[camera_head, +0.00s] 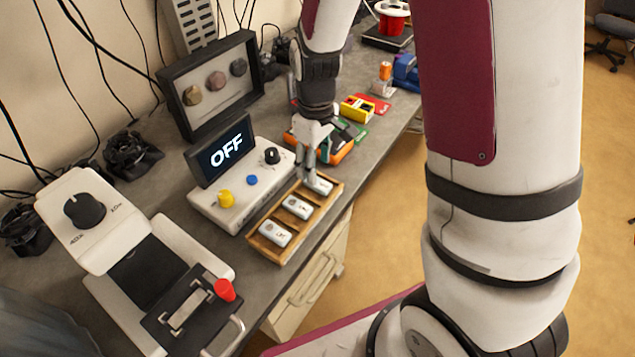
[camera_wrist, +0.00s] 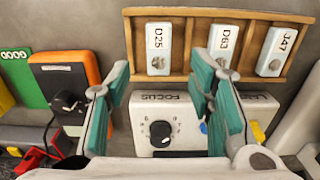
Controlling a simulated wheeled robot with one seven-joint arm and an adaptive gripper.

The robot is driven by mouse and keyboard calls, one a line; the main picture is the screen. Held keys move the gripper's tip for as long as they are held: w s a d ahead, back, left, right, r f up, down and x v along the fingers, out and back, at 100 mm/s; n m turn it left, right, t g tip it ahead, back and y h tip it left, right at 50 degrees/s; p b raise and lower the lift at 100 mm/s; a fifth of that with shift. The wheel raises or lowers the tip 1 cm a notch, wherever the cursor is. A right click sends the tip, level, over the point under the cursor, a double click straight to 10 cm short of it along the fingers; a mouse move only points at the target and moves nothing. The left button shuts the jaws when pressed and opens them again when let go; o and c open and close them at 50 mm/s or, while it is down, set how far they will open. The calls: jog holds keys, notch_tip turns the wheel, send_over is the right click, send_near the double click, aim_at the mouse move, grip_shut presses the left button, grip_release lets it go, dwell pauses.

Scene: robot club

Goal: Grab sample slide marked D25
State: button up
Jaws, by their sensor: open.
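The slide marked D25 (camera_wrist: 158,48) is a small pale block lying in the left compartment of a wooden tray (camera_wrist: 190,80) in the wrist view. In the head view it is the far slide (camera_head: 321,186) in the tray (camera_head: 257,243), partly hidden by my gripper (camera_head: 312,168). My gripper (camera_wrist: 160,70) is open, its teal finger pads apart, and D25 shows between them. I cannot tell whether a finger touches it. The slide marked D63 (camera_wrist: 222,44) lies in the middle compartment, partly behind the right finger. The slide marked J47 (camera_wrist: 277,52) lies in the right compartment.
A white control box (camera_head: 240,200) with an OFF screen (camera_head: 226,150) stands right beside the tray. An orange device (camera_head: 338,150) lies just beyond the tray's far end. A white microscope-like machine (camera_head: 110,225) stands at the near left. The bench edge runs close along the tray's right side.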

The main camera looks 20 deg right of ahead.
aim_at(318, 182)
jog(key=shift+s+d+f+p, duration=0.1)
jog(key=shift+f+p, duration=0.1)
jog(key=shift+f, duration=1.15)
jog(key=shift+d+f+p, duration=0.1)
jog(key=shift+f+p, duration=0.05)
jog(key=shift+f, duration=1.15)
grip_shut()
